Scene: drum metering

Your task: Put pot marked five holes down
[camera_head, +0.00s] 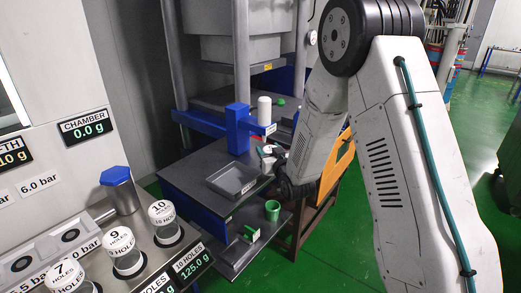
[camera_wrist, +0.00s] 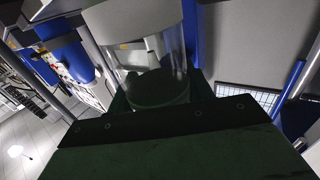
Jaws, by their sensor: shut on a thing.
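My gripper (camera_wrist: 160,118) shows in the wrist view as broad dark jaws shut on a clear pot (camera_wrist: 152,62). The pot has a pale upper band and dark contents near the jaws. No marking can be read on it, so I cannot confirm that it is the pot marked five holes. In the head view my gripper (camera_head: 270,158) is small, beside the grey machine table, and partly hidden by my arm. The held pot is hard to make out there.
Pots marked 7 (camera_head: 68,277), 9 (camera_head: 124,252) and 10 (camera_head: 164,221) stand on the metering panel at lower left. A grey tray (camera_head: 231,181) lies on the dark table. A green cup (camera_head: 272,210) stands on a lower shelf. A blue bracket (camera_head: 237,128) rises behind.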

